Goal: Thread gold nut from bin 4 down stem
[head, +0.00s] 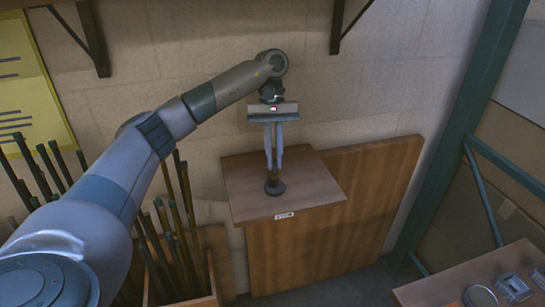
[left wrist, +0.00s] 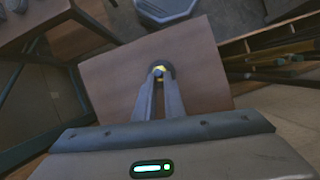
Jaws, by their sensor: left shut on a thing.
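My left gripper (head: 274,168) points straight down over the small wooden table. Its fingers are shut on the gold nut, which shows as a yellow piece between the fingertips (left wrist: 159,78) in the left wrist view, the nut (left wrist: 160,70). A dark round lamp base (head: 275,188) stands on the table, directly beneath the fingertips. The stem is mostly hidden by the fingers and cannot be made out clearly. I cannot tell how far down the stem the nut sits. My right gripper is in neither view.
The wooden tabletop (head: 240,190) is otherwise bare around the base. A box of upright rods (head: 185,275) stands at the left. A second table (head: 440,290) with metal parts is at the lower right. A green post (head: 450,150) rises at the right.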

